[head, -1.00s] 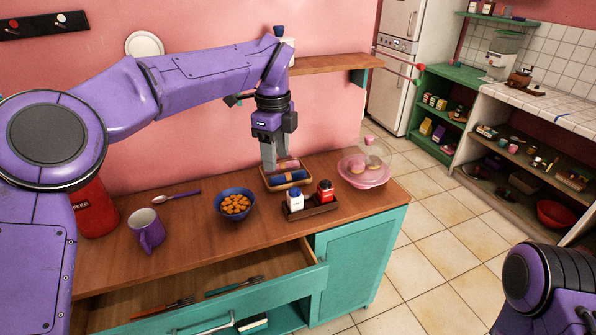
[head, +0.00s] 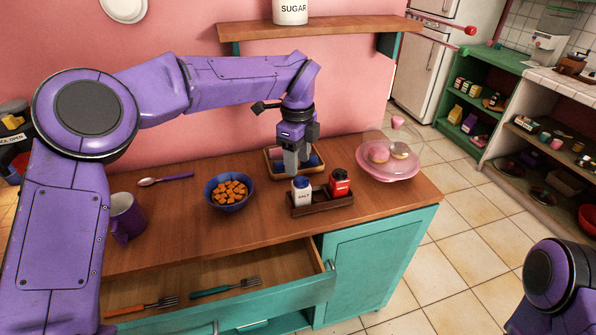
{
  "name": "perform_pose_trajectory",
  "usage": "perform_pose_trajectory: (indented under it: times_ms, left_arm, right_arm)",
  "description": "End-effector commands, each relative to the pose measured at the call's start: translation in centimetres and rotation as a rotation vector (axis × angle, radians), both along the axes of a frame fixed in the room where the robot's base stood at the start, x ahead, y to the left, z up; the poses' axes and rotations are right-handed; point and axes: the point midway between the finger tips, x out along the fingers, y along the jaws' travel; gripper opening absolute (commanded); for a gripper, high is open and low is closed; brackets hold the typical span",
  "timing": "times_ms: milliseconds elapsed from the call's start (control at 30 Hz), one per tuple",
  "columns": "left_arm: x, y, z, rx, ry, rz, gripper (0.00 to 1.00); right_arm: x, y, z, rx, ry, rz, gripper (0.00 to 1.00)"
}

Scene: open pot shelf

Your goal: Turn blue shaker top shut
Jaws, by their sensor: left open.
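The white salt shaker (head: 301,193) with the blue top stands upright in a dark wooden caddy (head: 322,207) on the counter. Its blue top shows just below the fingertips. My left gripper (head: 294,170) points down, open, its fingertips just above or behind the shaker top. I cannot tell whether they touch it, nor how far the top is turned. My right gripper is out of view.
A red shaker (head: 340,183) stands beside the white one in the caddy. Close by are a tray (head: 270,168), a pink dish (head: 388,174) under a clear cover, and a blue bowl (head: 229,204) of orange pieces. An open drawer (head: 215,275) juts out in front.

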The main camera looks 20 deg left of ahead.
Motion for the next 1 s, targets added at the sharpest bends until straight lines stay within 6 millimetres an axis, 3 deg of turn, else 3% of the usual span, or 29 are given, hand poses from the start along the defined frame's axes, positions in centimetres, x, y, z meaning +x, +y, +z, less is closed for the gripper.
perform_pose_trajectory:
  times_ms: [200,533,567,700,1000]
  left_arm:
    - [0.0,0.0,-3.6,0.0,0.001,-0.001,0.51]
    - [0.0,0.0,-4.6,0.001,-0.001,0.0,0.51]
    - [0.0,0.0,-4.6,0.001,-0.001,0.0,0.48]
    - [0.0,0.0,-4.5,0.001,-0.001,0.0,0.02]
    - [0.0,0.0,-4.5,0.0,-0.001,-0.017,0.0]
  right_arm:
    - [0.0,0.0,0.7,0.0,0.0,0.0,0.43]
    - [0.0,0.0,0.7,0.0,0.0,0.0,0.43]
    - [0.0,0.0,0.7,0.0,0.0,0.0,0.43]
    - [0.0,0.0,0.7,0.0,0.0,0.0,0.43]
    - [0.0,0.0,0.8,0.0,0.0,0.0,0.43]
